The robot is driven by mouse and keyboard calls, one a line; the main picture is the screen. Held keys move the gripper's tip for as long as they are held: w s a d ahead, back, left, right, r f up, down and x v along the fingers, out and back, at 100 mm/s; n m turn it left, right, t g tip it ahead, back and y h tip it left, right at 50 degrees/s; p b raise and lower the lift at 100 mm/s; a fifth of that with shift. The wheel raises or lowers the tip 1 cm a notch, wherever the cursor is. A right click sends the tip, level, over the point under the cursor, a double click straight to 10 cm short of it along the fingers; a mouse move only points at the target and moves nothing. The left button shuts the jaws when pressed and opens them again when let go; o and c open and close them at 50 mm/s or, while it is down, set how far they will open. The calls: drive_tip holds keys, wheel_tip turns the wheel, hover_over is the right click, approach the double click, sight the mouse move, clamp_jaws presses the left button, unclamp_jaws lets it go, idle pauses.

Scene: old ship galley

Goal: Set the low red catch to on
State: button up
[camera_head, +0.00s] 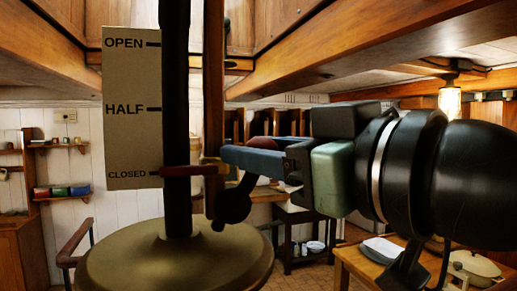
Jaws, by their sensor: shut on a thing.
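A low red catch (188,171) sits on a dark upright post (177,80), level with the CLOSED mark of a label plate (132,75). The plate reads OPEN, HALF and CLOSED from top to bottom; no "on" mark shows. My gripper (226,159) comes in from the right with blue fingers, level with the catch. It is shut at the catch's right end, beside a reddish-brown upright rod (214,80). The fingers partly hide this contact, so the exact grip is hard to see.
A wide brass-coloured round base (175,265) lies under the post. Wooden beams (380,55) cross overhead. A wooden table (365,270) with dishes stands at lower right, and a shelf (60,191) hangs on the left wall. Open air surrounds the plate's left side.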

clamp_jaws()
idle(0.9)
